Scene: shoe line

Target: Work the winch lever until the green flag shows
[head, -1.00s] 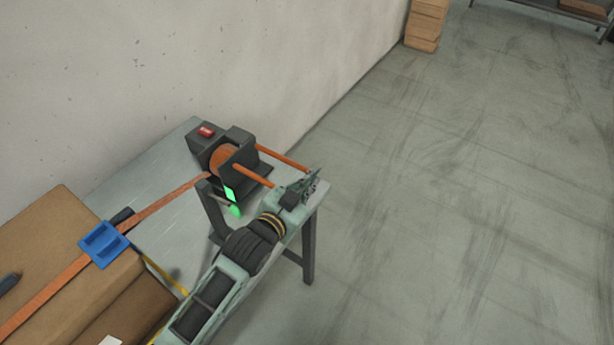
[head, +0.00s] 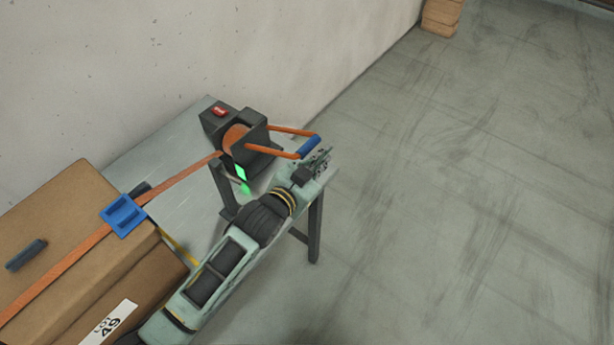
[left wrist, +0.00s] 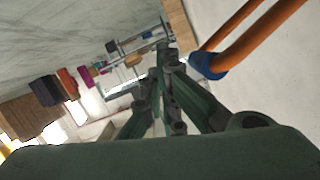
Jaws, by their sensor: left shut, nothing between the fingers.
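The dark winch (head: 246,140) stands on the grey table, with an orange strap wound on its drum. Its orange U-shaped lever (head: 272,152) sticks out to the right and ends in a blue grip (head: 309,147). A bright green flag (head: 240,172) shows on the winch's front, with a green patch just below it. My left gripper (head: 323,157) is shut and empty, close beside the blue grip. In the left wrist view the closed fingers (left wrist: 165,55) have nothing between them, and the blue grip (left wrist: 208,67) is to their right. My right gripper is not in view.
A red button (head: 220,111) is on the box behind the drum. The orange strap (head: 180,178) runs through a blue buckle (head: 123,215) over a large cardboard box (head: 70,220) at the left. The wall is close behind the table (head: 160,150); the floor at right is clear.

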